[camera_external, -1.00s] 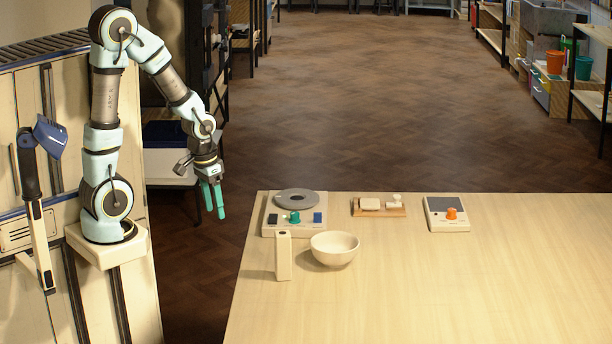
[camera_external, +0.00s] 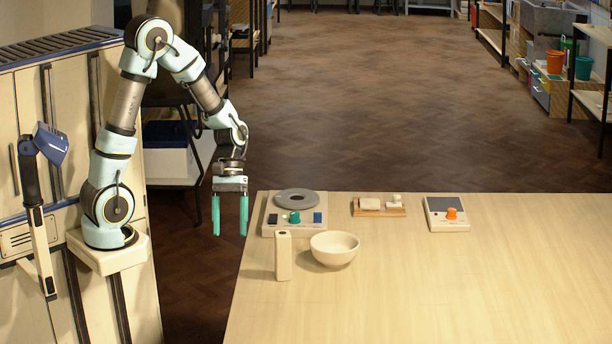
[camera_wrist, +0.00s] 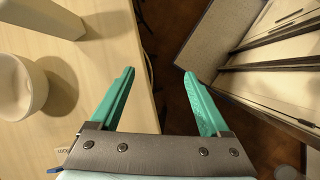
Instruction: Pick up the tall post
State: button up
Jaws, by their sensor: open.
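The tall post (camera_external: 283,257) is a cream, square upright block with a dark spot at its top. It stands near the left edge of the table (camera_external: 420,290), just left of the bowl. In the wrist view a pale block at the top left (camera_wrist: 47,16) appears to be the post, cut off by the frame. My gripper (camera_external: 230,234) points down with its two teal fingers wide apart and empty. It hangs beside the table's left edge, left of the post and apart from it. The fingers also show in the wrist view (camera_wrist: 158,72).
A cream bowl (camera_external: 335,250) stands close to the post's right. Behind them is a wheel-like device (camera_external: 296,199) with a grey disc. A wooden board (camera_external: 379,211) with small pieces and a scale-like box (camera_external: 446,222) lie farther right. The table's front and right are clear.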

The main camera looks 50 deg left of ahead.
aim_at(284, 248)
jog(key=d+n+g+h, duration=0.1)
jog(key=d, duration=0.1)
jog(key=w+d+n+h, duration=0.1)
jog(key=d, duration=0.2)
jog(key=w+d+r+n+g+h+b, duration=0.1)
jog(key=d+n+h, duration=0.1)
jog(key=d, duration=0.1)
jog(key=shift+g, duration=0.3)
jog(key=d+h, duration=0.1)
jog(key=d, duration=0.1)
jog(key=d+r+n+h, duration=0.1)
jog(key=d, duration=0.2)
jog(key=d+n+g+h, duration=0.1)
jog(key=d, duration=0.2)
jog(key=shift+d+r+h+p, duration=0.2)
jog(key=shift+h+p, duration=0.1)
jog(key=shift+p, duration=0.1)
jog(key=x, duration=0.1)
jog(key=p+x, duration=0.1)
jog(key=x, duration=0.1)
jog(key=p+x, duration=0.1)
jog(key=x, duration=0.1)
jog(key=shift+d+r, duration=0.25)
jog(key=shift+d, duration=0.1)
jog(key=shift+s+d+f, duration=0.1)
jog(key=shift+d+f, duration=0.1)
jog(key=shift+c, duration=0.2)
grip_shut()
